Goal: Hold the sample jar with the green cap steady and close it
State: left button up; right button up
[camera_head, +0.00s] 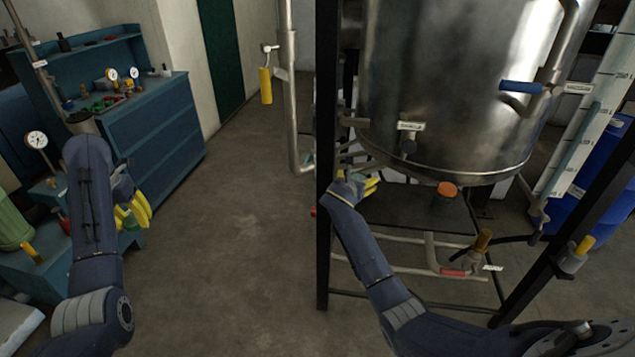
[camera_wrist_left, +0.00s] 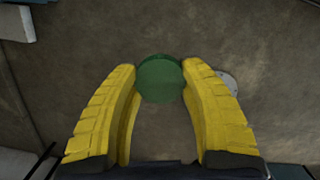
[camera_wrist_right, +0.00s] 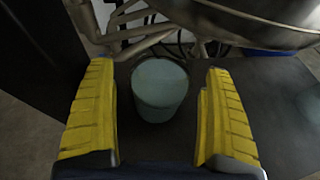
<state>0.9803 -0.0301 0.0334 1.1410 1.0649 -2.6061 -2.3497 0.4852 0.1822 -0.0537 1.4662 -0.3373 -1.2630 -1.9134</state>
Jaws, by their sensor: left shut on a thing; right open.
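The green cap (camera_wrist_left: 160,78) is between the yellow fingertips of my left gripper (camera_head: 133,214), which is shut on it. That gripper is in the air in front of the blue bench, away from the tank. The sample jar (camera_wrist_right: 159,88) is a pale, translucent cylinder with no cap seen on it. It stands on the dark shelf under the tank, between the fingers of my right gripper (camera_head: 359,184). The right fingers are open, with a gap to the jar on both sides. The jar cannot be made out clearly in the head view.
The dark shelf (camera_head: 400,209) also bears a jar with an orange cap (camera_head: 446,190). The steel tank (camera_head: 450,80) hangs close above it. A black frame post (camera_head: 326,230) stands between my arms. Pipes and valves run below the shelf. The blue bench (camera_head: 160,120) is at left.

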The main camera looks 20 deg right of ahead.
jog(key=shift+w+d, duration=0.1)
jog(key=shift+d, duration=0.05)
jog(key=c, duration=1.4)
jog(key=shift+r, duration=0.1)
notch_tip(320, 180, up, 20)
dwell(0.3)
